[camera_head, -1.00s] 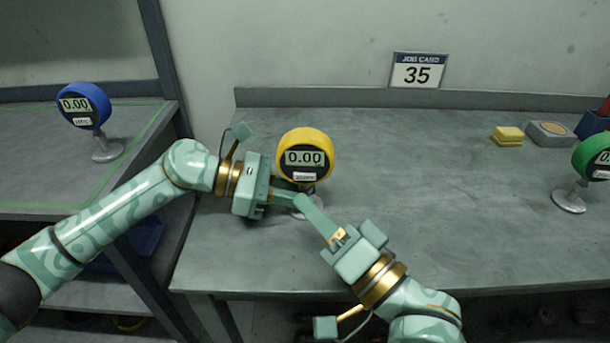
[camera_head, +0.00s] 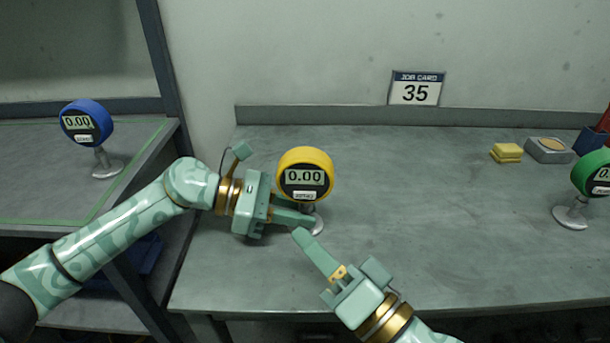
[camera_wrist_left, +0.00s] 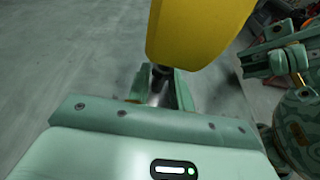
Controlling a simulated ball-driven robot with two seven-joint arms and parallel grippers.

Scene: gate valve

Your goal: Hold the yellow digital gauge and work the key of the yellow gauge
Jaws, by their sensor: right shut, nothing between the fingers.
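The yellow gauge (camera_head: 305,175) stands upright on its round foot on the bench, with 0.00 on its display and a small white label below it. In the left wrist view its yellow body (camera_wrist_left: 195,30) fills the top middle. My left gripper (camera_head: 300,215) reaches in from the left below the gauge's face; in the wrist view its fingers (camera_wrist_left: 160,90) lie on both sides of the stem and look closed on it. My right gripper (camera_head: 303,235) is shut and empty, its tip in front of and below the gauge, apart from its face.
A blue gauge (camera_head: 86,122) stands on the left bench and a green gauge (camera_head: 592,174) at the right edge. Yellow pads (camera_head: 507,152) and a grey box (camera_head: 548,150) lie at the back right. A job card (camera_head: 416,88) reads 35. The bench's middle is clear.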

